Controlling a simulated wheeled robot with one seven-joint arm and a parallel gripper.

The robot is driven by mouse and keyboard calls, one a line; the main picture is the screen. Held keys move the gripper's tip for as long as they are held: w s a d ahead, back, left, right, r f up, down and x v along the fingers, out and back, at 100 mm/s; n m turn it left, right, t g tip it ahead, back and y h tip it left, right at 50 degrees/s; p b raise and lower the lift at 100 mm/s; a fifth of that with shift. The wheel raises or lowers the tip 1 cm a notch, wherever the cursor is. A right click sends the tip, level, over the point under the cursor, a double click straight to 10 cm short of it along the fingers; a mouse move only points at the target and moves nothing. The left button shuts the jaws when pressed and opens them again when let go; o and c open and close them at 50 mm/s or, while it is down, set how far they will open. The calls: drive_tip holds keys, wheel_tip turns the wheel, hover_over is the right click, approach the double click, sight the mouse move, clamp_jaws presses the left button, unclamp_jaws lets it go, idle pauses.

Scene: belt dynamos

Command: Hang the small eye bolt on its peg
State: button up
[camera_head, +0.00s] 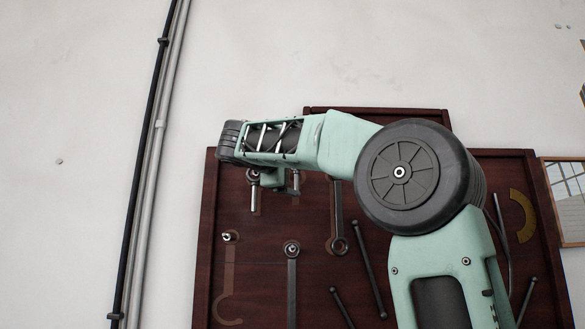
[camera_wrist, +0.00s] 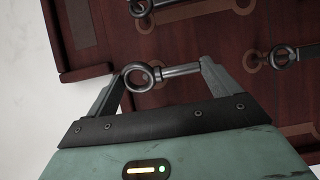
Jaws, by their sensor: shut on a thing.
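The small eye bolt (camera_wrist: 182,71) is a grey metal ring with a short straight shank. In the wrist view it lies lengthwise between the two fingertips of my gripper (camera_wrist: 163,71), ring at the left finger and shank end at the right. My gripper is shut on it, close in front of the dark red wooden board (camera_wrist: 205,42).
A long ringed tool (camera_head: 292,270) hangs lower. A peg (camera_head: 229,237) with a bare hook-shaped outline (camera_head: 226,300) is at the left. A yellow arc (camera_head: 523,216) is at the right. Pipes (camera_head: 149,165) run up the left wall.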

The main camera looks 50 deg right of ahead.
drive_tip(key=shift+w+d+f+p, duration=0.2)
drive_tip(key=shift+w+d+f, duration=0.05)
drive_tip(key=shift+w+d, duration=0.65)
drive_tip(key=shift+w+d+f+p, duration=0.2)
drive_tip(key=shift+w+d, duration=0.5)
drive_tip(key=shift+d, duration=0.25)
drive_tip(key=shift+d+f, duration=0.1)
drive_tip(key=shift+d, duration=0.05)
drive_tip(key=o, duration=0.8)
drive_tip(key=s+a+b, duration=0.1)
drive_tip(key=a, duration=0.4)
drive_tip(key=s+a+b, duration=0.1)
drive_tip(key=a+b, duration=0.1)
drive_tip(key=a, duration=0.4)
drive_tip(key=s+a+b, duration=0.1)
drive_tip(key=a, duration=0.5)
drive_tip(key=shift+b, duration=0.3)
